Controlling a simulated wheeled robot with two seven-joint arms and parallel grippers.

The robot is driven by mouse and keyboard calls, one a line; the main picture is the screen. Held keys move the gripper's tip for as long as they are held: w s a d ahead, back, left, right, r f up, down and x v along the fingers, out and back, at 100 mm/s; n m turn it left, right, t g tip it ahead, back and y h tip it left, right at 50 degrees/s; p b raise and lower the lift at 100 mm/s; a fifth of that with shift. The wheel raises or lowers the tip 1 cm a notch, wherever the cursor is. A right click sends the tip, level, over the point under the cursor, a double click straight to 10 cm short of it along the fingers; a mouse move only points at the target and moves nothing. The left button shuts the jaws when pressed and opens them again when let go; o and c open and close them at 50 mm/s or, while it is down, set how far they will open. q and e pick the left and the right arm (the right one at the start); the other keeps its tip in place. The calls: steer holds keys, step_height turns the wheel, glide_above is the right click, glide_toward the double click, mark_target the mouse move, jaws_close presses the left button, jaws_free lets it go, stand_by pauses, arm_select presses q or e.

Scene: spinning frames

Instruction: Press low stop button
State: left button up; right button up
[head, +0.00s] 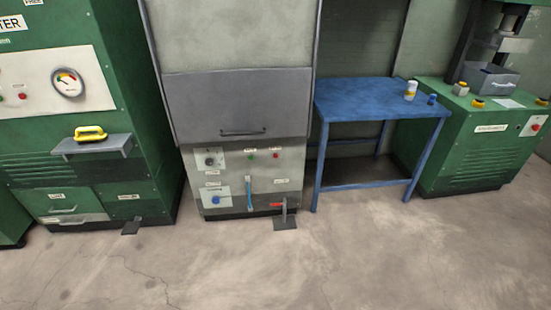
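Neither of my grippers shows in the head view. Several red button-like spots are visible, and the labels are too small to read, so I cannot tell which is the low stop button. A red button (535,128) sits on a white plate on the front of the right green machine. A small red spot (276,155) is on the grey cabinet's lower panel, beside a green one (250,157). Another red button (22,96) is on the left green machine's white panel. A blue round knob (215,200) is low on the grey cabinet.
The grey cabinet (240,105) stands between the left green machine (150,120) and a blue table (350,98). The right green machine (470,150) is beyond the table. Foot pedals (285,223) (131,227) stick out at floor level. The floor (300,270) in front is clear.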

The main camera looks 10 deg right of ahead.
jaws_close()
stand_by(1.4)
